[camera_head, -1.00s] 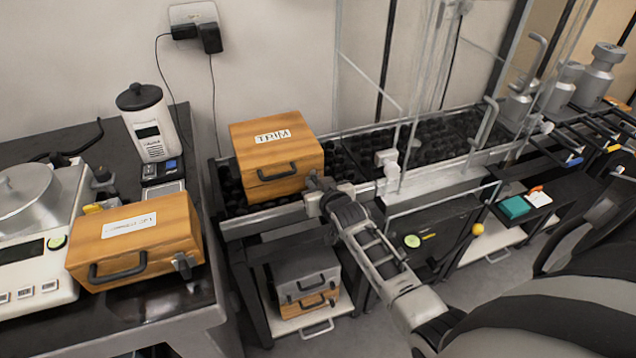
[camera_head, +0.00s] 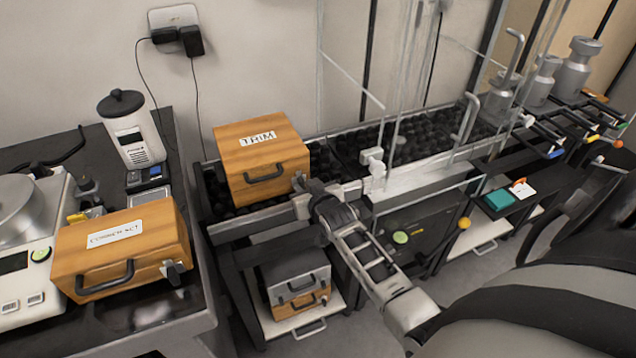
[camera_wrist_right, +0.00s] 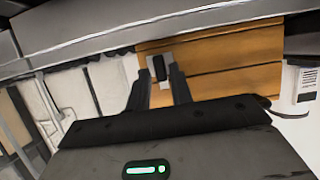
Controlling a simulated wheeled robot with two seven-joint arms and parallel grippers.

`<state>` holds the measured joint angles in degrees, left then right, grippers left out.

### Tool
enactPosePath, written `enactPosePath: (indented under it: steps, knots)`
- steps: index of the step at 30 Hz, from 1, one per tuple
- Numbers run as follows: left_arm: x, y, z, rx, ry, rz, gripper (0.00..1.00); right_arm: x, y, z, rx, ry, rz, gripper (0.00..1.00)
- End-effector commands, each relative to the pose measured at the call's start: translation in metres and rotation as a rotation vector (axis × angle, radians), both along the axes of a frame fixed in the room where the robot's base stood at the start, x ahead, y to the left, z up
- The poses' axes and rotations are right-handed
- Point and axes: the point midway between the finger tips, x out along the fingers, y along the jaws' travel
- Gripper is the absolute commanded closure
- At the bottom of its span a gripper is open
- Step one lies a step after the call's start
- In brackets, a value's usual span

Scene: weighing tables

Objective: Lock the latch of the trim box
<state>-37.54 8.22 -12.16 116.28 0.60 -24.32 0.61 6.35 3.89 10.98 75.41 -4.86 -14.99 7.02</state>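The trim box (camera_head: 255,165) is a closed wooden box with a dark front handle and a white label reading TRIM, standing on the black roller conveyor. My right gripper (camera_head: 300,182) is at the lower right of the box's front. In the right wrist view, the box's wood (camera_wrist_right: 225,65) fills the upper right, with a small grey latch with a dark middle (camera_wrist_right: 160,69). The two fingers of my right gripper (camera_wrist_right: 158,82) stand apart, one at each side of the latch; contact cannot be told. In the head view the gripper hides the latch. My left gripper is out of view.
Another wooden box (camera_head: 125,250), its label hard to read, stands on the left table near a white scale (camera_head: 30,225). The conveyor's front rail (camera_head: 265,217) runs below my right gripper. Glass panels and metal bars (camera_head: 400,130) stand right of the trim box.

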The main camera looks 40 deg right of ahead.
Motion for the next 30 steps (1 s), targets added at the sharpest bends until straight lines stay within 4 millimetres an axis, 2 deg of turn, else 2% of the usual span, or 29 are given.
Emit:
enactPosePath:
  steps: [3, 12, 18, 24, 30]
  knots:
    - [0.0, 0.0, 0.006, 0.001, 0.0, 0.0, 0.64, -0.022, 0.005, 0.009, 0.0, 0.002, 0.0, 0.78]
    - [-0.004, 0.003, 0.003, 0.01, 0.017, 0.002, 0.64, -0.087, 0.021, 0.037, 0.001, 0.003, 0.0, 0.78]
    - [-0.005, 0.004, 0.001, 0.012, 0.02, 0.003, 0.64, -0.119, 0.029, 0.05, 0.0, 0.002, 0.0, 0.78]
    - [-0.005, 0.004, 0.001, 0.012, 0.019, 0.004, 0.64, -0.132, 0.032, 0.056, -0.001, 0.001, 0.0, 0.78]
    - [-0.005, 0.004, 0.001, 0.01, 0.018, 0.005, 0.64, -0.133, 0.033, 0.057, -0.001, 0.001, 0.0, 0.78]
